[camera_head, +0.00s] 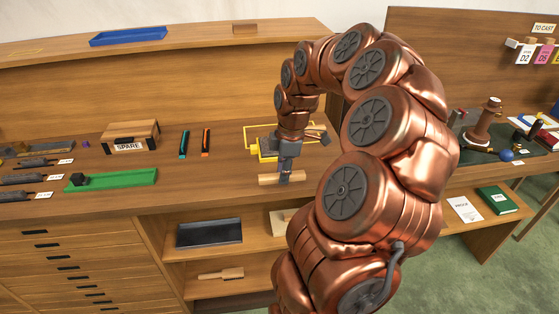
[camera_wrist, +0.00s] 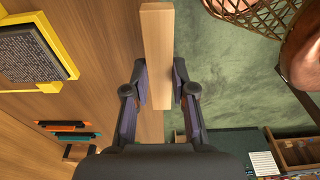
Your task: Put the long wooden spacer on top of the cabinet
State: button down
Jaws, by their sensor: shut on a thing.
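The long wooden spacer (camera_head: 267,180) is a plain light-brown bar, held level by my gripper (camera_head: 286,176) just above the front edge of the worktop. In the wrist view the spacer (camera_wrist: 156,45) runs away from me between the two fingers of my gripper (camera_wrist: 159,80), which are shut on its sides. The wooden cabinet has drawers (camera_head: 70,265) at the left and a raised back with a long top ledge (camera_head: 200,38). My arm hides part of the cabinet's right side.
On the ledge are a blue tray (camera_head: 128,36) and a small wooden block (camera_head: 245,28). On the worktop are a SPARE box (camera_head: 131,136), a green tray (camera_head: 112,180) and a yellow frame (camera_head: 250,133) behind my gripper. The ledge is clear between tray and block.

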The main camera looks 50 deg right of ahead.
jog(key=shift+w+d+f+p, duration=0.2)
jog(key=shift+w+d+p, duration=0.4)
jog(key=shift+w+d, duration=0.8)
jog(key=shift+w+d+f+p, duration=0.15)
jog(key=shift+w+d+p, duration=0.4)
jog(key=shift+w+d, duration=0.85)
jog(key=shift+w+a, duration=0.15)
jog(key=shift+w, duration=0.15)
jog(key=shift+w+f, duration=0.1)
notch_tip(320, 180, down, 2)
jog(key=shift+f+p, duration=0.25)
jog(key=shift+p, duration=0.55)
jog(key=shift+f, duration=0.45)
jog(key=shift+f, duration=0.1)
jog(key=shift+f, duration=0.1)
jog(key=c, duration=1)
grip_release()
jog(key=shift+o, duration=0.2)
